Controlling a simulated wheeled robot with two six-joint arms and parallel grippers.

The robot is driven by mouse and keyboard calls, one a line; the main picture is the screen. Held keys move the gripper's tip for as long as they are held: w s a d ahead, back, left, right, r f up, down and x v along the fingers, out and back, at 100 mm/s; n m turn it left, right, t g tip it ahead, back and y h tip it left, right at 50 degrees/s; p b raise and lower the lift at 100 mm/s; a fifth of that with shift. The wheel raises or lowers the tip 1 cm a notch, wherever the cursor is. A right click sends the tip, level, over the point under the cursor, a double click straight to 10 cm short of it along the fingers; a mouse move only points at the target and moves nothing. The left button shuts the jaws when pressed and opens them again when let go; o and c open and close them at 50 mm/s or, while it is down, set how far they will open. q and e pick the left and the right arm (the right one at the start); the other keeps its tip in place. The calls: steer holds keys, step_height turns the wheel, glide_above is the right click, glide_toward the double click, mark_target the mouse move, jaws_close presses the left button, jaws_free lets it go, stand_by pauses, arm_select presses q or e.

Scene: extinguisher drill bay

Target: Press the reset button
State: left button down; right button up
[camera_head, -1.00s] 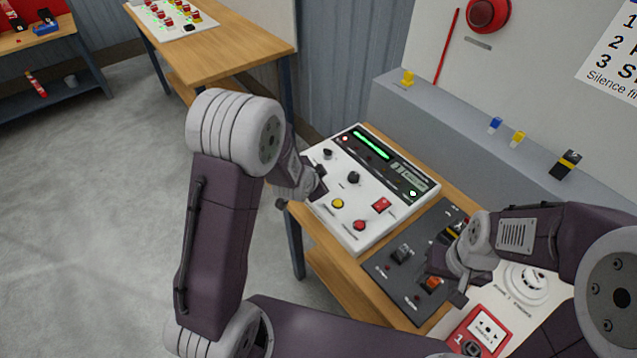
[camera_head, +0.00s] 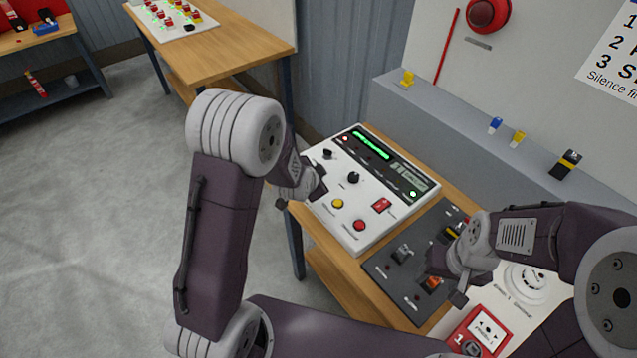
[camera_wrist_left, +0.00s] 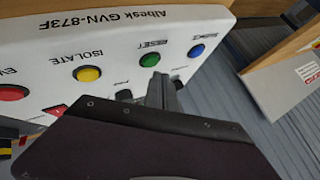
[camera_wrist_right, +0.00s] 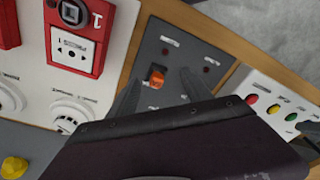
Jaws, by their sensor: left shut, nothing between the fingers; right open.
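The white control panel (camera_head: 335,216) stands on a wooden table. In the left wrist view its green button (camera_wrist_left: 150,60) sits by the RESET label, between a yellow button (camera_wrist_left: 87,74) labelled ISOLATE and a blue button (camera_wrist_left: 196,51). My left gripper (camera_head: 318,186) is shut and empty over the panel's left edge, hiding the green button in the head view. Its fingertips (camera_wrist_left: 160,82) appear right beside the green button; I cannot tell whether they touch it. My right gripper (camera_head: 446,282) is open above the dark switch panel, with an orange rocker switch (camera_wrist_right: 157,77) between its fingers in the right wrist view.
The dark switch panel (camera_head: 385,269) lies right of the white one. A red call point (camera_head: 483,331) and a white detector (camera_head: 526,283) are on a pale board near my right arm. A grey ledge (camera_head: 440,126) runs behind. Open floor lies left.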

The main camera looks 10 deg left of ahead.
arm_select(q)
steer(key=shift+f, duration=0.1)
arm_select(e)
steer(key=shift+f, duration=0.1)
arm_select(q)
steer(key=shift+f+b, duration=0.3)
steer(key=shift+b, duration=0.05)
arm_select(e)
steer(key=shift+f, duration=0.3)
arm_select(q)
steer(key=shift+f+b, duration=0.45)
steer(key=shift+f, duration=0.05)
arm_select(e)
steer(key=shift+f, duration=0.45)
arm_select(q)
steer(key=shift+r, duration=0.1)
arm_select(e)
steer(key=shift+r, duration=0.1)
arm_select(q)
steer(key=shift+r+p, duration=0.75)
steer(key=shift+r, duration=0.05)
arm_select(e)
steer(key=shift+r, duration=0.7)
arm_select(q)
steer(key=shift+r, duration=0.1)
arm_select(e)
steer(key=shift+r, duration=0.1)
